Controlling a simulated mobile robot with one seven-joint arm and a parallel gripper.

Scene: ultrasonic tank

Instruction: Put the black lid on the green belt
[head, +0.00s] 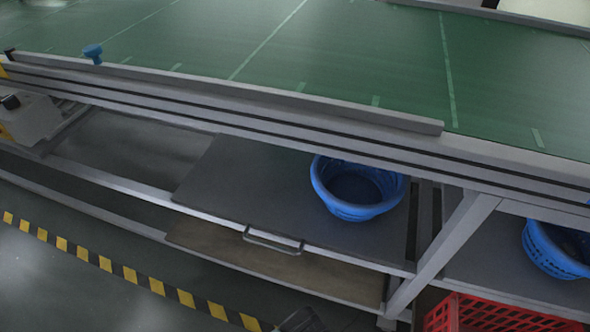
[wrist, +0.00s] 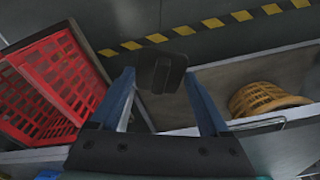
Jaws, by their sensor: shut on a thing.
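The green belt (head: 330,58) runs across the top of the head view, marked with pale lines. A grey rail (head: 250,97) lines its near edge. In the wrist view, my gripper (wrist: 160,78) has two blue fingers shut on the black lid (wrist: 162,70). The lid is dark and tilted, held between the fingertips, with the floor behind it. A dark shape (head: 300,321) is cut off at the bottom edge of the head view; I cannot tell whether it is the lid or my gripper.
A blue basket (head: 345,205) stands on the shelf under the belt, with another (head: 552,262) to the right. A red crate (head: 490,316) is at the lower right; a red crate (wrist: 50,88) also shows in the wrist view. An orange-brown basket (wrist: 262,98) is there too. Striped tape (head: 130,275) marks open floor.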

